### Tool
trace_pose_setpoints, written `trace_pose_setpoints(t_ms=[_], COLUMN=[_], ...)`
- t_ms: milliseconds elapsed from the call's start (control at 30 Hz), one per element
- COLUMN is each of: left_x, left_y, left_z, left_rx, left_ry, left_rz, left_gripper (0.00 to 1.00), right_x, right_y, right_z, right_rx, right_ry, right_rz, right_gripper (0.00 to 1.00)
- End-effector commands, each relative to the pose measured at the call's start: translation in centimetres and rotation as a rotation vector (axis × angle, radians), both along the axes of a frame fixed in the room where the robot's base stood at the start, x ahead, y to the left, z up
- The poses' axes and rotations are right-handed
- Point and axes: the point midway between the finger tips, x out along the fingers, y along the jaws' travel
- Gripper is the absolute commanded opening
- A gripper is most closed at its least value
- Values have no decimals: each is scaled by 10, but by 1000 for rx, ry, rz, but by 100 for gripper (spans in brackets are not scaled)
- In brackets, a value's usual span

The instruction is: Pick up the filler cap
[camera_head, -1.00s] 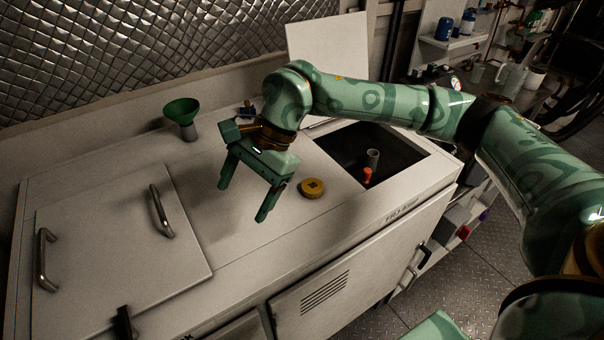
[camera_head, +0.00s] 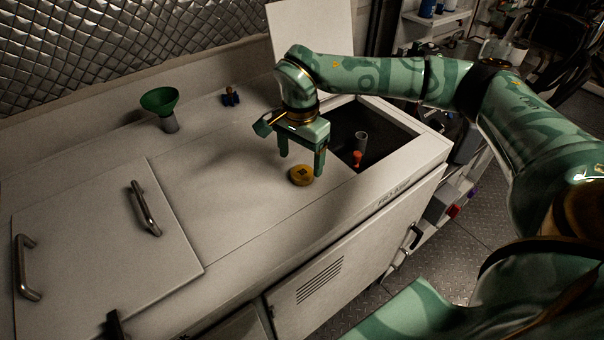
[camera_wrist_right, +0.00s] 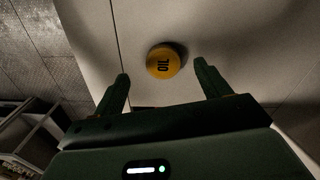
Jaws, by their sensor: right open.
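The filler cap (camera_head: 302,176) is a round yellow cap lying on the pale top of the chiller frame, just left of the open well. In the right wrist view the cap (camera_wrist_right: 163,62) shows dark letters reading OIL. My right gripper (camera_head: 301,166) is open and empty, with its fingers pointing down close to the cap. In the right wrist view the cap lies beyond the fingertips (camera_wrist_right: 161,70), between their lines. I cannot tell the exact height of the fingers over the cap.
The open well (camera_head: 385,135) holds a grey tube (camera_head: 361,140) and an orange piece (camera_head: 357,158). A lid with metal handles (camera_head: 145,208) is on the left.

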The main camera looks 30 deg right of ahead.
Motion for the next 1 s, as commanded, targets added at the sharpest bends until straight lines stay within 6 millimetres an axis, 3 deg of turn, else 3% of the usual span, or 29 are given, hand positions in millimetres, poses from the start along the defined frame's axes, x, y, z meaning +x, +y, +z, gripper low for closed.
trace_pose_setpoints(t_ms=[233,533,567,700,733,1000], left_x=[2,3,3,3,3,3], left_y=[0,0,0,0,0,1], left_z=[0,0,0,0,0,0], left_rx=[0,0,0,0,0,0], left_ry=[-4,-5,-5,-4,-4,-4], left_rz=[1,2,2,2,2,3], left_gripper=[76,76,76,76,76,76], right_x=[4,4,4,4,4,4], right_y=[-4,-5,-5,-4,-5,-5], right_z=[-40,-47,-47,-47,-47,-47], right_rx=[1,0,0,0,0,0], right_ry=[4,1,1,1,1,1], right_rz=[0,0,0,0,0,0], right_gripper=[76,76,73,34,29,29])
